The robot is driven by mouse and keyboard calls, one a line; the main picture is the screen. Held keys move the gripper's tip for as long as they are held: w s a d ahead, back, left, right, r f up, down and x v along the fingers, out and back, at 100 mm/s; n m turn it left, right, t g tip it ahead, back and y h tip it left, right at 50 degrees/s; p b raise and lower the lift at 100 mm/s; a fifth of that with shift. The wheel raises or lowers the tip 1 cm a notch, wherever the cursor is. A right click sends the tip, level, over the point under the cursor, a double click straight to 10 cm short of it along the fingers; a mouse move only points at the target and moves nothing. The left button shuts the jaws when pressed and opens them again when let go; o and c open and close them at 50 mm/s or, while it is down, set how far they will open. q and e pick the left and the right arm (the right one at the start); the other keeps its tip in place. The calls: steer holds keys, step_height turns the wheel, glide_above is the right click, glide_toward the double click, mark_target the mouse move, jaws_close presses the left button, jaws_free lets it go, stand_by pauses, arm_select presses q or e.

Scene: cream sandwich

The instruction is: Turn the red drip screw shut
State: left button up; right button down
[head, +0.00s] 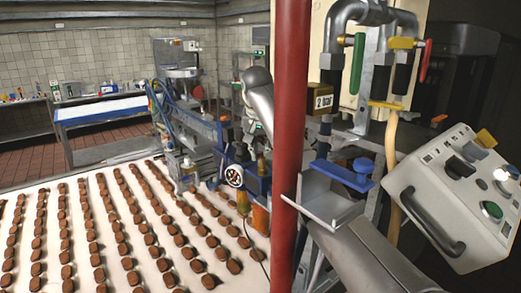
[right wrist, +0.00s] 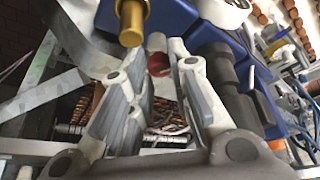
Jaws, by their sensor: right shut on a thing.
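The red drip screw (right wrist: 159,65) shows in the right wrist view as a small dark red round end between my fingertips. My right gripper (right wrist: 165,52) is shut on it, with one grey finger on each side. The fingertips cover part of the screw. In the head view my right arm reaches behind the red pole towards the blue machine parts, and the screw is too small or hidden to make out there. My left gripper is not in view.
A brass-coloured rod (right wrist: 132,22) stands close to the fingertips. The red pole (head: 290,130) crosses the head view in front of the machine. A white belt (head: 112,235) with rows of brown biscuits lies left. A control box (head: 450,185) stands at right.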

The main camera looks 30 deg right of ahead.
steer(key=c, duration=1.3)
jaws_free()
steer(key=shift+n, duration=0.3)
